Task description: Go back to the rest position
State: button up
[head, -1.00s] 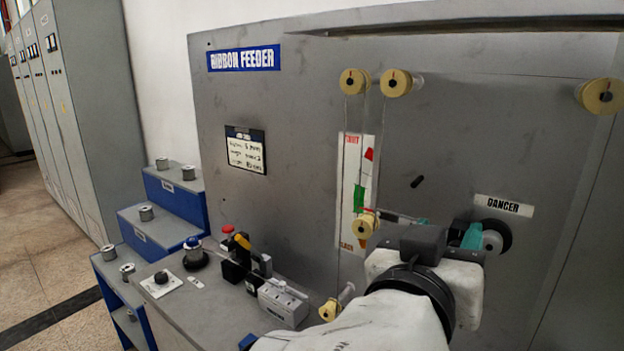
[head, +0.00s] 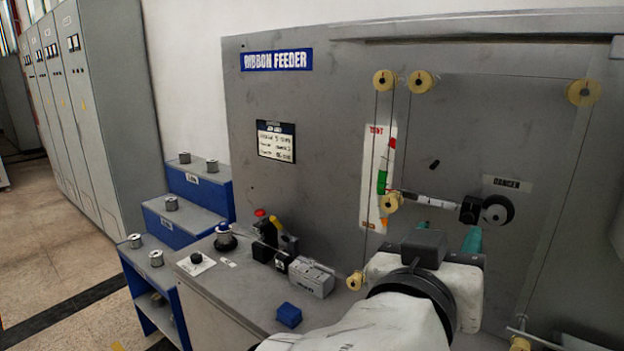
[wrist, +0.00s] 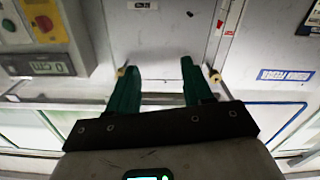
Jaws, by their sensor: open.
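My gripper (head: 447,236) is at the lower right of the head view, in front of the grey ribbon feeder panel (head: 330,110). Its teal fingers are partly hidden behind the wrist housing. In the wrist view the two green fingers (wrist: 155,82) stand apart with nothing between them, so the gripper is open and empty. The dancer arm with its yellow roller (head: 391,202) and black pivot knob (head: 497,209) is just beyond the fingers. I cannot tell any contact with it.
A bench holds a grey block device (head: 312,278), a blue box (head: 289,315) and a blue-topped knob (head: 224,238). Blue steps (head: 200,190) with metal spools stand to the left. Yellow rollers (head: 584,92) carry ribbon on the panel. Open floor lies at far left.

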jog(key=s+d+f+n+g+y+b, duration=0.15)
jog(key=d+f, duration=0.25)
jog(key=f, duration=0.7)
jog(key=s+d+f+n+g+y+b, duration=0.1)
jog(key=s+d+f+g+y, duration=0.15)
jog(key=f, duration=0.85)
jog(key=s+d+f+n+g+y+b, duration=0.15)
jog(key=d+f, duration=0.25)
jog(key=f, duration=0.6)
jog(key=s+d+f+g+y+b, duration=0.2)
jog(key=s+f+g, duration=0.6)
jog(key=s+f, duration=1.3)
jog(key=f+y, duration=0.1)
jog(key=y, duration=0.1)
jog(key=shift+s+f+y+b, duration=0.2)
jog(key=shift+s+y+b, duration=0.05)
jog(key=shift+y+b, duration=0.15)
jog(key=shift+d, duration=0.1)
jog(key=shift+c, duration=0.3)
